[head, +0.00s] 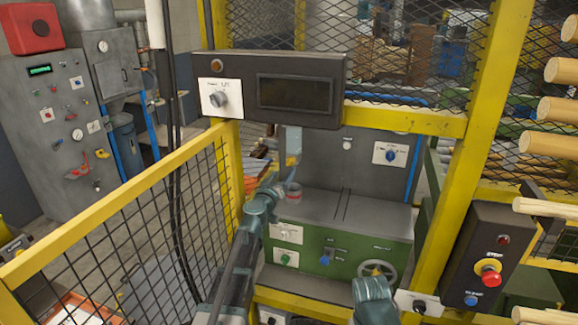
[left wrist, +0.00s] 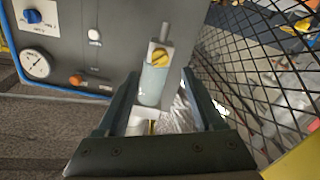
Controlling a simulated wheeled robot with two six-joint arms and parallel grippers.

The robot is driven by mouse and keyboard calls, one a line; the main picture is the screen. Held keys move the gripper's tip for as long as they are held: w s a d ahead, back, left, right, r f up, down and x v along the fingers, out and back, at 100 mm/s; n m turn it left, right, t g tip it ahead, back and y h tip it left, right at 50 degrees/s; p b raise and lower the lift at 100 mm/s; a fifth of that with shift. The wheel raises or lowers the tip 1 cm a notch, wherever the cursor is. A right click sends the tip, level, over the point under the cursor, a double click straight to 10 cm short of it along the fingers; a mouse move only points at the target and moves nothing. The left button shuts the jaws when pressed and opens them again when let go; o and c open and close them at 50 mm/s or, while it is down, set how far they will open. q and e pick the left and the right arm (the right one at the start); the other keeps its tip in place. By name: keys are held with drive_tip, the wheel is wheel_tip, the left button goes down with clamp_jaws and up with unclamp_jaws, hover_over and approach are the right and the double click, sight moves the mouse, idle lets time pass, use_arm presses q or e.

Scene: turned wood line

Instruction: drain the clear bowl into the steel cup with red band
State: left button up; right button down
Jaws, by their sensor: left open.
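The clear bowl (head: 292,141) hangs below the dark control box in the head view. In the left wrist view the clear bowl (left wrist: 153,88) shows pale and bluish, with a yellow knob (left wrist: 160,57) on a grey fitting at its upper end.
The control box (head: 270,88) overhangs the bowl. Yellow fence posts (head: 475,120) and mesh bound the machine. A red stop button (head: 490,276) is at right. The grey machine top (head: 350,210) has bare room right of the cup. A gauge (left wrist: 37,65) shows in the wrist view.

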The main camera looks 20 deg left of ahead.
sight(289, 164)
use_arm(q)
drive_tip(key=w, duration=0.8)
drive_tip(key=shift+d, duration=0.15)
drive_tip(key=shift+s, duration=0.1)
clamp_jaws()
